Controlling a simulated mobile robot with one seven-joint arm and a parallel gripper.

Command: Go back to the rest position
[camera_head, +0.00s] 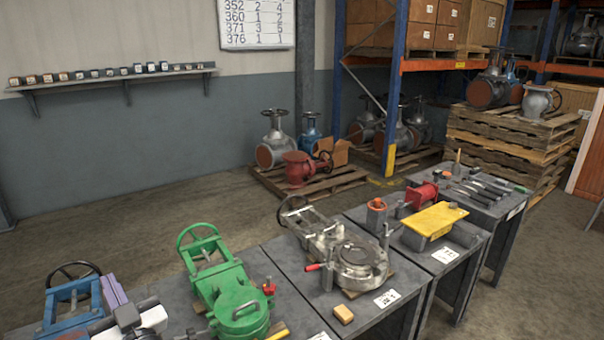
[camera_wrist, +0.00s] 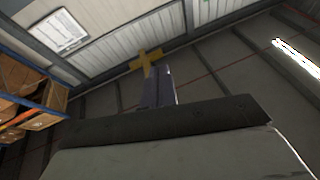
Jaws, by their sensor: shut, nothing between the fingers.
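My gripper (camera_head: 108,283) is at the lower left of the head view, in front of the blue valve. Its purple fingers also show in the wrist view (camera_wrist: 157,82), pressed together with nothing between them. The fingers point up, above the near bench. The wrist view looks up toward the wall and ceiling.
A blue valve (camera_head: 66,300), a green valve (camera_head: 230,296) and a grey valve (camera_head: 355,262) sit on benches. A yellow plate (camera_head: 435,220) and tools lie farther right. Valves on a pallet (camera_head: 318,184) stand behind. Open floor lies between. A yellow cross-shaped thing (camera_wrist: 147,59) is overhead.

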